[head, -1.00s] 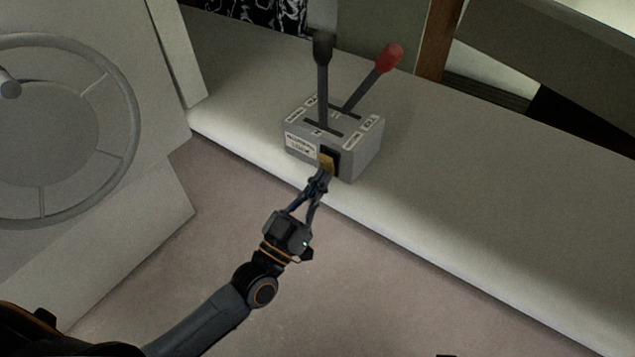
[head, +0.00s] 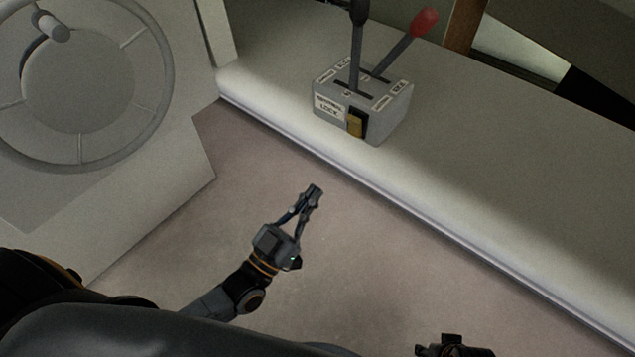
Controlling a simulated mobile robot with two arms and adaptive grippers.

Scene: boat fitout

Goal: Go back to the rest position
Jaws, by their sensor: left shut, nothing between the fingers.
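My left gripper (head: 313,192) is in the middle of the head view, above the floor, with its fingertips together and nothing between them. It is apart from the grey lever box (head: 340,119), which sits up and to the right on the pale ledge. The box carries a black-knobbed lever (head: 355,60) and a red-knobbed lever (head: 399,47). A brass-coloured latch (head: 355,125) shows on its front face beside a label reading LOCK. A dark part of my right arm (head: 455,347) shows at the bottom edge; its fingers cannot be made out.
A grey steering wheel (head: 160,100) stands at the upper left on a pale console. The pale ledge (head: 480,170) runs diagonally to the lower right. The floor (head: 370,270) between ledge and my arms is clear. A brown post (head: 462,27) stands behind the ledge.

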